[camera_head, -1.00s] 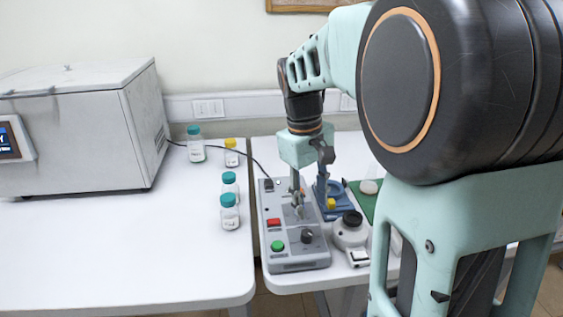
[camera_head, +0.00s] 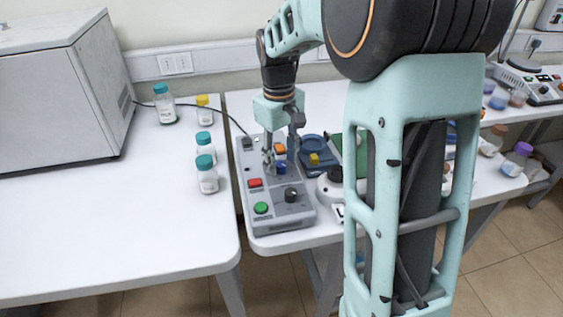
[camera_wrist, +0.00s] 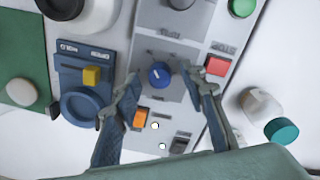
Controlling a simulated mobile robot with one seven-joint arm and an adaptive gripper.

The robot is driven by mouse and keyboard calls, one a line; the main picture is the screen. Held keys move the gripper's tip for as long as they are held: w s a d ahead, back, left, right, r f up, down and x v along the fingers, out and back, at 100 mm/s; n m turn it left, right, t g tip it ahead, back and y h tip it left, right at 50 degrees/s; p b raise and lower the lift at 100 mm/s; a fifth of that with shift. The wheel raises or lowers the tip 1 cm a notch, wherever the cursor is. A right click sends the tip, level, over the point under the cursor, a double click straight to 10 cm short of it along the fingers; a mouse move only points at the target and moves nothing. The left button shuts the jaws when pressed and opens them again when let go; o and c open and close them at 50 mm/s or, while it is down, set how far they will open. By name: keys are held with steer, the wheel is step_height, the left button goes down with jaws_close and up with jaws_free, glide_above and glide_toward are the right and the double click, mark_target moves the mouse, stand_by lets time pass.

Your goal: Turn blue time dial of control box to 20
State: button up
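The grey control box (camera_head: 247,160) stands on the right-hand table. Its blue dial (camera_head: 282,167) sits mid-panel, and it also shows in the wrist view (camera_wrist: 160,75) with a pale pointer line on top. The scale marks are too small to read. My gripper (camera_head: 269,165) is over the box, pointing down, just left of the dial in the head view. In the wrist view my gripper (camera_wrist: 162,78) is open, with one fingertip on each side of the dial in the picture. I see no contact, and the height gap is unclear.
The box also carries a dark knob (camera_head: 291,194), red button (camera_head: 255,183), green button (camera_head: 261,208) and orange switch (camera_wrist: 137,117). A blue device (camera_wrist: 78,105) stands beside it. Teal-capped bottles (camera_head: 207,176) stand on the left table.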

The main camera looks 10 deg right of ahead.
steer(key=shift+f, duration=0.6)
jaws_close()
steer(key=shift+m, duration=0.4)
steer(key=m+p, duration=0.1)
steer(key=m, duration=0.4)
steer(key=shift+r+m+p, duration=0.1)
steer(key=shift+m+p, duration=0.2)
steer(key=shift+p, duration=0.05)
steer(key=m+p, duration=0.1)
steer(key=m, duration=0.4)
steer(key=shift+w, duration=0.1)
steer(key=shift+m, duration=0.3)
